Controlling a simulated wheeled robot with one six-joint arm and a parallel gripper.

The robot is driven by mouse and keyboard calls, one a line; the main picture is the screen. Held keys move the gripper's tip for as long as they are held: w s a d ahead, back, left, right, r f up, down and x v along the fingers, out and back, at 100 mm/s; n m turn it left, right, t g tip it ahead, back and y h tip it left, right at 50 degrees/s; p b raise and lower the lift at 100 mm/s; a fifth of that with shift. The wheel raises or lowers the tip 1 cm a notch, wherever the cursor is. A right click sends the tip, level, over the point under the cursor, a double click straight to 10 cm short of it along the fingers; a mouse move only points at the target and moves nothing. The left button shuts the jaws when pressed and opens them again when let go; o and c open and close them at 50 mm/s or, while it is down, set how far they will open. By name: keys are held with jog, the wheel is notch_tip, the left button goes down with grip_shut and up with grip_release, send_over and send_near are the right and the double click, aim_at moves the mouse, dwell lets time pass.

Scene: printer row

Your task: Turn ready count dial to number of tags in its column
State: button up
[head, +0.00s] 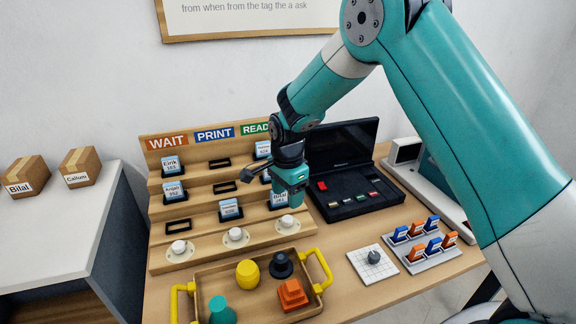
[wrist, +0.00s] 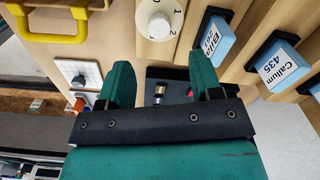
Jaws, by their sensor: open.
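The READY column stands under a green sign (head: 256,128) at the right of the wooden rack. Its white dial (head: 287,222) sits at the rack's foot, below a tag reading Bilal (head: 279,201). A top tag (head: 263,149) also shows; my arm partly hides the middle of the column. My gripper (head: 291,203) is open and empty, just above the dial. In the wrist view, the dial (wrist: 160,18) is at the top edge, beyond my open fingers (wrist: 162,72) and apart from them. A Callum tag (wrist: 281,66) shows to its right. The dial's setting is unclear.
The WAIT dial (head: 179,247) and PRINT dial (head: 235,235) stand left of the READY dial. A wooden tray (head: 215,270) with yellow handles lies in front.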

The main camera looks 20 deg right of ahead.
notch_tip(320, 180, up, 10)
jog(key=shift+f, duration=0.2)
dwell(0.3)
jog(key=s+a+r+n+y+p, duration=0.1)
jog(key=s+r+n, duration=0.3)
jog(key=s+n, duration=0.3)
jog(key=s+a+r+n+y+p, duration=0.1)
jog(key=s+r+n, duration=0.3)
jog(key=s, duration=0.9)
jog(key=s+a+r+n+y+p, duration=0.1)
jog(key=s+r+n, duration=0.3)
jog(key=s+n, duration=0.6)
jog(key=shift+s+a+y, duration=0.5)
jog(key=shift+a+y, duration=0.1)
jog(key=shift+a, duration=0.1)
jog(key=shift+r, duration=0.1)
